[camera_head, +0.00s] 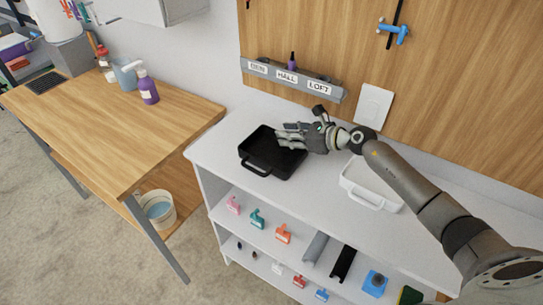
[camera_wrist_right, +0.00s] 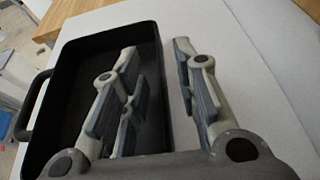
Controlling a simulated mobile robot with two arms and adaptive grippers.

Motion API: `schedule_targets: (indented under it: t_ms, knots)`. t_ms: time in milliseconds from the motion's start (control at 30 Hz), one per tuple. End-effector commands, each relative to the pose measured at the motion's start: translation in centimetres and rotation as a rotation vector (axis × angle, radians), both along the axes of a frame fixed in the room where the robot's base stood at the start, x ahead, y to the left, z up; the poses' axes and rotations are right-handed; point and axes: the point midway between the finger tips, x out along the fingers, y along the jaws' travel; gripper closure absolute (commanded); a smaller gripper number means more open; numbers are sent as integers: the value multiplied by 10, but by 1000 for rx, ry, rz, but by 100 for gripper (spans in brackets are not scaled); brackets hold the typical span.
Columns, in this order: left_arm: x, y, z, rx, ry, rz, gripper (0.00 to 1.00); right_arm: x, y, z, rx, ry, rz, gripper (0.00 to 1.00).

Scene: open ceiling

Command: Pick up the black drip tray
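The black drip tray (camera_head: 258,166) sits on the white counter, left of its middle, with a loop handle at its front side. In the right wrist view the black drip tray (camera_wrist_right: 72,60) fills the left half, its handle at far left. My right gripper (camera_head: 283,131) is at the tray's right side. In the wrist view my right gripper (camera_wrist_right: 157,48) is open, with fingers on the left over the tray's inside and one finger on the right outside it. The tray's right wall lies between them; contact cannot be told. My left gripper is not in view.
A white tray (camera_head: 365,187) stands on the counter (camera_head: 220,147) to the right, under my right arm. A grey labelled rail (camera_head: 290,77) is on the wall behind. A wooden table (camera_head: 120,135) stands at left.

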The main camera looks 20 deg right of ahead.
Motion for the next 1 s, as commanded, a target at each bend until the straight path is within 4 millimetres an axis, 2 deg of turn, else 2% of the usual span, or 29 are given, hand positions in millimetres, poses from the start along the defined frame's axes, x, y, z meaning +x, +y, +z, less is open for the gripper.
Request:
schedule_targets:
  t_ms: [100, 367, 600, 1000]
  knots:
    - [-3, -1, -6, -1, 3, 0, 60, 10, 7, -6, 1, -1, 0, 71]
    - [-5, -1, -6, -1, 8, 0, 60, 12, 8, -6, -2, 0, -1, 71]
    - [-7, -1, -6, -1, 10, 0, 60, 11, 8, -6, -2, 0, -1, 100]
    - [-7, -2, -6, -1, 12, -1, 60, 12, 8, -5, -1, -1, -1, 100]
